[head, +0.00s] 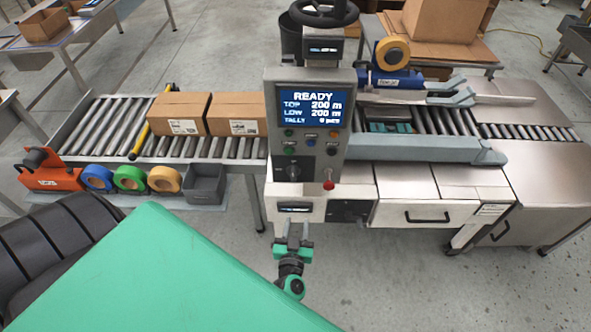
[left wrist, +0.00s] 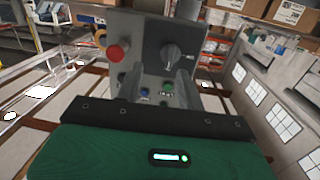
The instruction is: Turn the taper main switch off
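The taper's control panel (head: 305,125) stands at the centre, its screen reading READY. A black rotary knob (head: 292,173), which looks like the main switch, is at its lower left. The knob also shows in the left wrist view (left wrist: 172,54), with a small label beside it; I cannot tell its setting for sure. A red mushroom button (head: 328,184) is to its right and shows in the left wrist view (left wrist: 117,52). My left gripper (head: 294,241) is below the panel, apart from the knob, its fingers spread and empty. My right gripper is not in view.
Small coloured buttons (head: 311,141) sit above the knob. Two cartons (head: 236,113) lie on the roller conveyor (head: 110,135) at left. Tape rolls (head: 130,177) and a grey bin (head: 205,184) stand along its near side. A white drawer front (head: 420,213) is at right.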

